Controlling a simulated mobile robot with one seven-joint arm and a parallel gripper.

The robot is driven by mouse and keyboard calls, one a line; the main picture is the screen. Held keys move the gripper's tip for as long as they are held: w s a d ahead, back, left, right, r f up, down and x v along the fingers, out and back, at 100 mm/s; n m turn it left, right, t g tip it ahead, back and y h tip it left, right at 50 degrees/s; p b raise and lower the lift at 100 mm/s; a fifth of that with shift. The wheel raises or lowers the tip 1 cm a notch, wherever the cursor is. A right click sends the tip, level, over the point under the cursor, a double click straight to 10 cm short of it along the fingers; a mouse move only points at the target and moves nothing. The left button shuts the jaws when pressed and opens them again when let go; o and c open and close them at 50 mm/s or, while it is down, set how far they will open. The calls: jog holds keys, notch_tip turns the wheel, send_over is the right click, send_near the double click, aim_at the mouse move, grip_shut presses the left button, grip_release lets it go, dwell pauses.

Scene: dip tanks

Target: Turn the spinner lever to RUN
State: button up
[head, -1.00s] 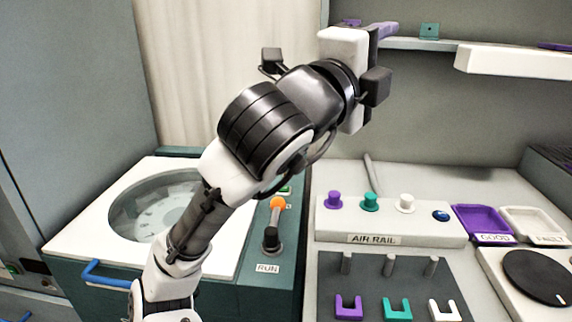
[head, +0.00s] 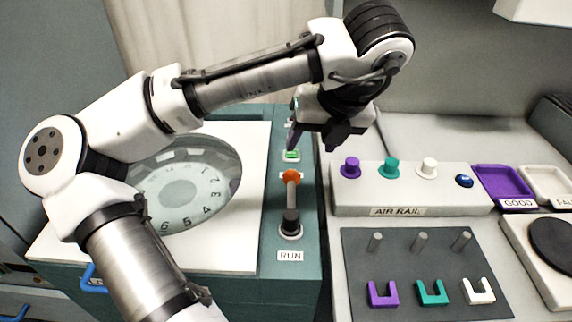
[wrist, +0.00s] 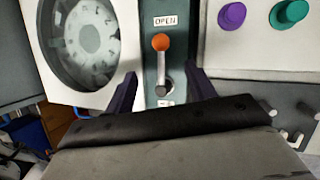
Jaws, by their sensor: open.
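The spinner lever has an orange ball (head: 291,176) on a grey stem above a dark pivot (head: 291,222). In the head view the ball points away from the RUN label (head: 290,256), which sits below the pivot. In the wrist view the orange ball (wrist: 161,42) is next to the OPEN label (wrist: 165,21). My gripper (head: 318,142) is open and empty, behind and slightly right of the ball in the head view. In the wrist view its two dark purple fingers (wrist: 163,85) lie either side of the lever's line, and the lever appears apart from them.
The spinner's round window (head: 180,190) with a numbered dial is left of the lever. The AIR RAIL block (head: 400,196) with purple, teal and white knobs stands to the right. A dark panel (head: 400,255) with pegs and U-shaped pieces lies in front of it.

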aim_at(294, 173)
jog(key=x, duration=1.3)
jog(key=shift+f+p, duration=0.25)
jog(key=shift+p, duration=0.1)
grip_shut()
